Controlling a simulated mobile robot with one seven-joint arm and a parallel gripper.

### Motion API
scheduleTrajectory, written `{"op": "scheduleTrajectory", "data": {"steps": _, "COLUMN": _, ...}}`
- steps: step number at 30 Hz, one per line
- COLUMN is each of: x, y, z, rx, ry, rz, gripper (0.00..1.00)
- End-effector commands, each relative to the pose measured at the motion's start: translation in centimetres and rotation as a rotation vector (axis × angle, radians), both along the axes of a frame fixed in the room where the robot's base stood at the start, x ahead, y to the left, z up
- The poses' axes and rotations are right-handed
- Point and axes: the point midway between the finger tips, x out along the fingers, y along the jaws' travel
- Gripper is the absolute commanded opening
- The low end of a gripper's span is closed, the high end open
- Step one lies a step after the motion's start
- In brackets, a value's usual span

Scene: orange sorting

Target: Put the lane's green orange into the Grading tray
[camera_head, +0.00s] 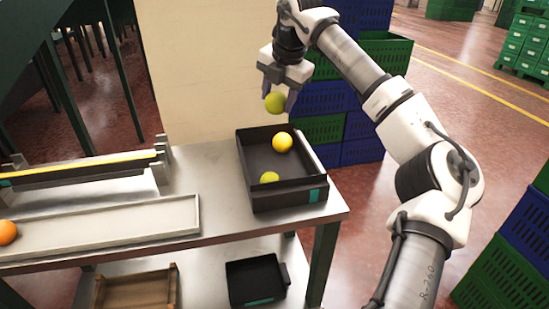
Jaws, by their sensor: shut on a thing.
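My gripper (276,98) is shut on a green orange (275,103) and holds it in the air above the far end of a black tray. The black tray (289,197) stands on the right end of the metal table and has a teal label on its front. A yellow-orange fruit (283,142) lies toward the back of the tray, and a yellow-green fruit (269,178) lies near its front. The lane (120,221) is a pale shallow trough at the left, with an orange (7,232) at its left end. No readable tray name shows.
A smaller black tray (256,280) and a wooden crate (138,288) sit on the lower shelf. Blue and green crates (360,118) are stacked behind the table, with more crates (510,250) at the right. Bare tabletop (210,160) lies left of the black tray.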

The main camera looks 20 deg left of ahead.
Motion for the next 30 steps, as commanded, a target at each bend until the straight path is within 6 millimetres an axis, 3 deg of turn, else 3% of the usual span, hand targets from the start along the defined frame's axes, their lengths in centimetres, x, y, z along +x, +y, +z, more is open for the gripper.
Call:
{"op": "scheduleTrajectory", "data": {"steps": 6, "x": -0.1, "y": 0.0, "z": -6.1, "rx": 0.001, "ry": 0.006, "rz": 0.003, "gripper": 0.24}}
{"op": "scheduleTrajectory", "data": {"steps": 12, "x": -0.1, "y": 0.0, "z": -10.5, "rx": 0.001, "ry": 0.003, "rz": 0.002, "gripper": 0.24}}
{"op": "scheduleTrajectory", "data": {"steps": 30, "x": 0.0, "y": 0.0, "z": -16.5, "rx": 0.001, "ry": 0.0, "rz": 0.002, "gripper": 0.24}}
